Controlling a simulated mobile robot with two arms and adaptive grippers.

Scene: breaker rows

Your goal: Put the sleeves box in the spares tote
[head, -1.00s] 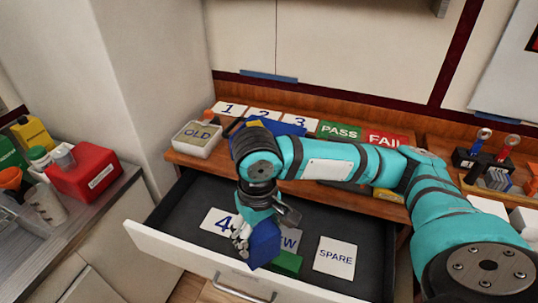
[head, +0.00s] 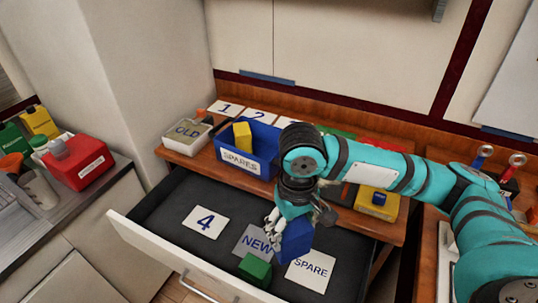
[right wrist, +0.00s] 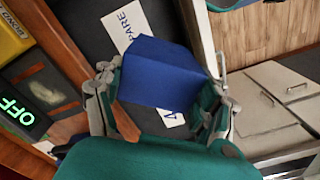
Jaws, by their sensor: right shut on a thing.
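My right gripper (head: 283,222) is shut on a plain blue box (head: 296,243) above the open drawer, by the SPARE card. No label shows on the box, so I cannot tell whether it is the sleeves box. In the right wrist view the blue box (right wrist: 158,72) sits between the fingers of my right gripper (right wrist: 163,95). The blue tote marked SPARES (head: 240,162) stands on the wooden shelf, up and left of the gripper. A yellow box (head: 242,136) stands in it. My left gripper is not in view.
The open drawer (head: 160,208) holds cards 4 (head: 205,222), NEW (head: 250,238) and SPARE (head: 312,268), plus a green box (head: 255,270). A white OLD tray (head: 180,148) is left of the tote. A yellow container (head: 376,204) is on the shelf right of my arm.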

